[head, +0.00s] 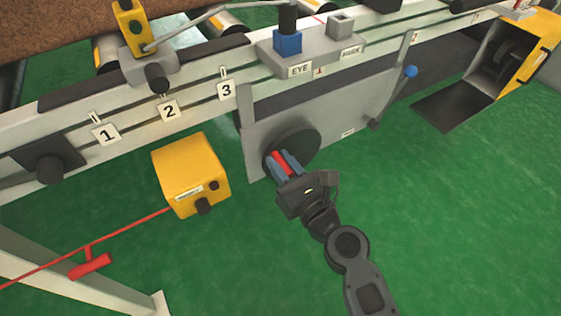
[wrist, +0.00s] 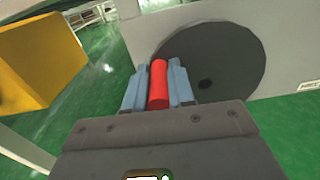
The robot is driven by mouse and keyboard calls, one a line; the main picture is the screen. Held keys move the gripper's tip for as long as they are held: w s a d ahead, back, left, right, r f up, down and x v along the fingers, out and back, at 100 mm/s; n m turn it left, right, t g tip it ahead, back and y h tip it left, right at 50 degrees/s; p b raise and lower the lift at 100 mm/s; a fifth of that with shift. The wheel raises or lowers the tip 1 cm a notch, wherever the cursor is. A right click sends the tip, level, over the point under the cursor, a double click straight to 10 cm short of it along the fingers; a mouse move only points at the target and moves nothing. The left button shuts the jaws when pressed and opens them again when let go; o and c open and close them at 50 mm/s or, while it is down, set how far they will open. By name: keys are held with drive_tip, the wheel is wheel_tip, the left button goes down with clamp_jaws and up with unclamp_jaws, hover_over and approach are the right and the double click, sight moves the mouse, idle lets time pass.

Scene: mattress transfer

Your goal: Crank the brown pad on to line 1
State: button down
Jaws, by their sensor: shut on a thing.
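The brown pad (head: 60,50) lies on the conveyor at the upper left of the head view; only part of it shows. The line 1 plate (head: 105,133) is on the side rail at left, with plates 2 (head: 168,110) and 3 (head: 226,90) to its right. A dark round crank disc (head: 307,146) is on a grey panel below the rail; it also shows in the wrist view (wrist: 225,55). My gripper (head: 283,165) is shut on the disc's red crank handle (wrist: 158,84), which stands between the blue-grey fingers. The handle is at the disc's lower left in the head view.
A yellow box (head: 188,170) hangs left of the crank. A red cord (head: 125,229) with a red pull handle (head: 90,266) runs to it. A blue-knobbed lever (head: 410,72) is right of the panel. An open yellow cabinet (head: 525,60) is at far right. Green floor is clear below.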

sight(295, 136)
drive_tip(key=r+m+p, duration=0.1)
drive_tip(key=w+d+r+m+p, duration=0.1)
drive_tip(key=m+p, duration=0.1)
drive_tip(key=shift+d+m, duration=0.15)
drive_tip(key=shift+m, duration=0.15)
drive_tip(key=m+p, duration=0.1)
drive_tip(key=d+m+p, duration=0.1)
drive_tip(key=p, duration=0.1)
drive_tip(key=shift+w+r+m, duration=0.3)
drive_tip(key=m+p, duration=0.1)
drive_tip(key=w+d+m+p, duration=0.1)
drive_tip(key=shift+d+r+m, duration=0.15)
drive_tip(key=shift+m, duration=0.25)
drive_tip(key=shift+w+d+m+p, duration=0.15)
drive_tip(key=shift+d+m+p, duration=0.2)
drive_tip(key=shift+m+p, duration=0.35)
drive_tip(key=c, duration=1)
unclamp_jaws()
drive_tip(key=shift+p+v, duration=0.8)
drive_tip(key=shift+v, duration=3.1)
